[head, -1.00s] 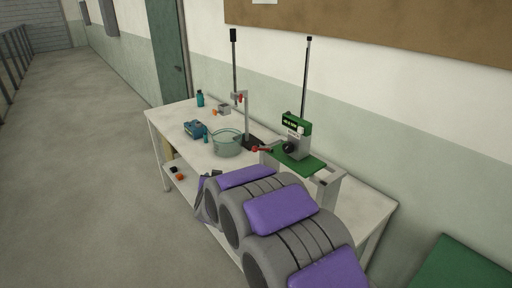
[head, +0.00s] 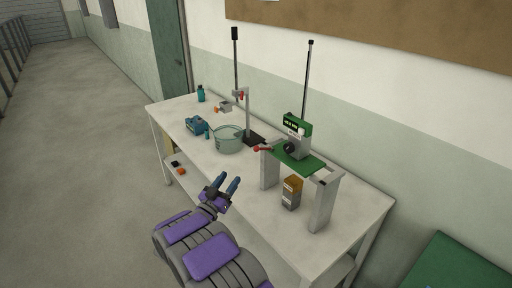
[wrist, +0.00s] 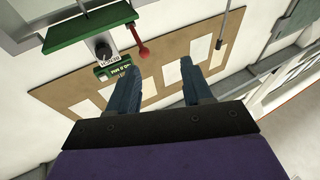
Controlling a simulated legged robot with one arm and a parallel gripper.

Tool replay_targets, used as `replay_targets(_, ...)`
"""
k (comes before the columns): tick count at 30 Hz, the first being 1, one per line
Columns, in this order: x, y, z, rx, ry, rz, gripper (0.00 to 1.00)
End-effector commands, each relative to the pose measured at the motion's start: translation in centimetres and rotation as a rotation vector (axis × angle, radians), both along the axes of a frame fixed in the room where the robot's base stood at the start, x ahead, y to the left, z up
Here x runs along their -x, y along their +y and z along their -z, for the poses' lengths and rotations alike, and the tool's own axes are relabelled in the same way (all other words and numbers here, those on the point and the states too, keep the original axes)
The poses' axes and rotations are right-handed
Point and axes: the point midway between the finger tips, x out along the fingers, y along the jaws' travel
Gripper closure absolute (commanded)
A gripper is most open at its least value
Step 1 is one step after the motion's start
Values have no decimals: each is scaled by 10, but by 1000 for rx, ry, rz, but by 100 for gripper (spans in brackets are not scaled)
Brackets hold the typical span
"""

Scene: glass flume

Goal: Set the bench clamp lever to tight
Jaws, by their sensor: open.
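A green and grey bench device (head: 296,137) stands on a green plate (head: 300,161) over grey legs, with a black knob on its front. A red-ended lever (head: 263,148) sticks out to the left of the plate; I take it for the clamp lever. In the wrist view the device (wrist: 105,62) and the red lever (wrist: 143,48) appear upside down at the upper left. The lever's setting marks cannot be read.
On the white bench (head: 245,190) stand a clear round tub (head: 228,143), a retort stand (head: 247,115), a blue box (head: 196,125), a teal bottle (head: 201,94) and, under the green plate, an amber-topped container (head: 291,192). Open floor (head: 80,160) lies to the left.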

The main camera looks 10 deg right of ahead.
Motion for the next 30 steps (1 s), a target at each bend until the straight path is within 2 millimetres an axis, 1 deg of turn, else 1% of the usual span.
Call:
replay_targets(1, 7, 1, 2, 30, -17, 26, 50)
replay_targets(6, 22, -2, 2, 94, -65, 93, 50)
replay_targets(9, 26, -3, 2, 111, -75, 112, 50)
replay_targets(12, 24, -7, 1, 115, -79, 119, 50)
replay_targets(17, 11, -22, -7, 112, -80, 121, 50)
replay_targets(30, -48, -76, -40, 114, -82, 120, 50)
